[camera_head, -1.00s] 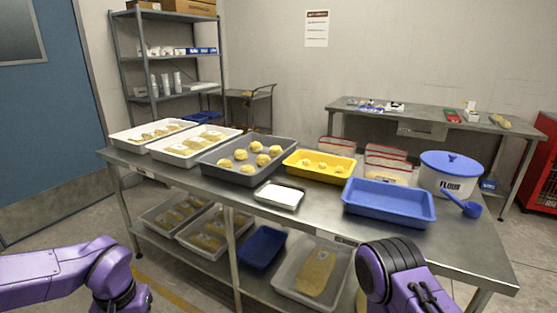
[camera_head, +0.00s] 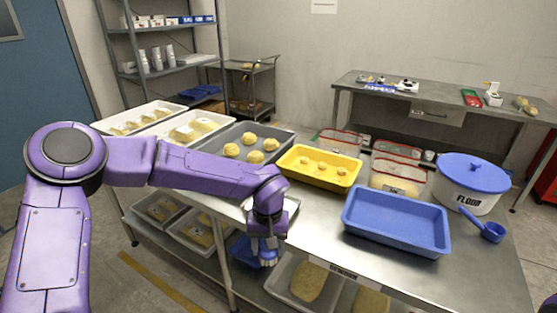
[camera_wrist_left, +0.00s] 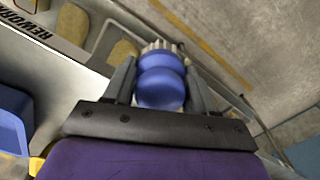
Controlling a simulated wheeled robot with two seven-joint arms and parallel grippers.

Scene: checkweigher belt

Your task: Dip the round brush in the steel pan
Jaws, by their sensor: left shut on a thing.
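My left gripper (camera_head: 266,236) points down at the near edge of the steel table. In the left wrist view, its two fingers (camera_wrist_left: 161,82) are shut on the round brush (camera_wrist_left: 160,88), which has a rounded blue handle and pale bristles at its far end. My right gripper is out of view.
A blue tray (camera_head: 396,247) stands right of the pan, with a yellow tray (camera_head: 318,182) of dough behind. A grey dough tray (camera_head: 211,141), a flour tub (camera_head: 467,203) and a blue scoop (camera_head: 491,232) are also on the table. Bare tabletop (camera_head: 318,232) lies between pan and blue tray.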

